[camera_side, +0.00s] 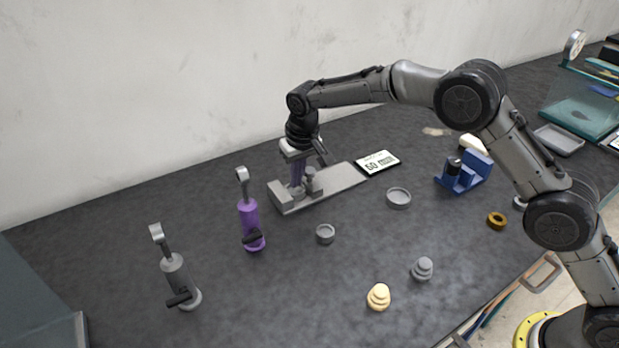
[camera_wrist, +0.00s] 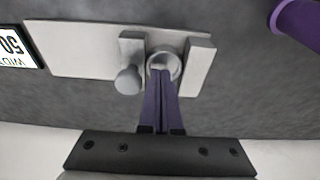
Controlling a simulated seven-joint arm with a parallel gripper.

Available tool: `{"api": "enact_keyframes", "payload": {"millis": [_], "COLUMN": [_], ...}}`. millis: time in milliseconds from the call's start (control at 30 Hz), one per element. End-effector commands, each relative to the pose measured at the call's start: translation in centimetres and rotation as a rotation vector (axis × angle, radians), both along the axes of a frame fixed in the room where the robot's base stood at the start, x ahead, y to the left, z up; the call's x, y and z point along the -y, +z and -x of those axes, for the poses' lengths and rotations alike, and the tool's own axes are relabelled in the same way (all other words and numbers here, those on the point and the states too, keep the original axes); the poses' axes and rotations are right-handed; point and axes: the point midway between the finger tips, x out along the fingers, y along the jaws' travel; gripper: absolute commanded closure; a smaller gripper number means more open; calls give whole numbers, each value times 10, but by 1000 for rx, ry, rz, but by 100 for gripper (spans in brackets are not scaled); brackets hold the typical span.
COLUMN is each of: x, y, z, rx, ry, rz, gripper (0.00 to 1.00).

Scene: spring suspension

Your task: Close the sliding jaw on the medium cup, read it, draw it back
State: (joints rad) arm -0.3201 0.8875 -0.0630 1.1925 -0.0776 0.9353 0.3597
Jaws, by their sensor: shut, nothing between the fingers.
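The measuring plate (camera_side: 340,182) is a pale metal slab with a fixed jaw (camera_wrist: 200,66) at one end and a sliding jaw (camera_wrist: 133,48) with a round knob (camera_wrist: 128,80). A round grey cup (camera_wrist: 174,62), apparently the medium one, sits between the jaws. Both jaws look close against it; I cannot tell whether they touch. My gripper (camera_wrist: 159,72) has purple fingers, shut and empty, with the tips over the cup's near rim, beside the sliding jaw. In the side view my gripper (camera_side: 297,186) hides part of the jaws. The readout (camera_side: 378,162) shows 50.
A small cup (camera_side: 325,233) and a wide cup (camera_side: 398,198) stand on the dark table. A purple spring unit (camera_side: 249,215) and a grey one (camera_side: 175,275) stand left. A blue holder (camera_side: 465,174), a brass ring (camera_side: 497,221) and stacked weights (camera_side: 378,297) lie right and front.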

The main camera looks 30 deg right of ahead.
Motion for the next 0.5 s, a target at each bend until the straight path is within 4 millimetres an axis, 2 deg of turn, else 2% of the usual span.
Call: {"api": "enact_keyframes", "payload": {"millis": [500], "x": [0], "y": [-8], "z": [1], "rx": [-4], "ry": [0], "rz": [1], "gripper": [100]}}
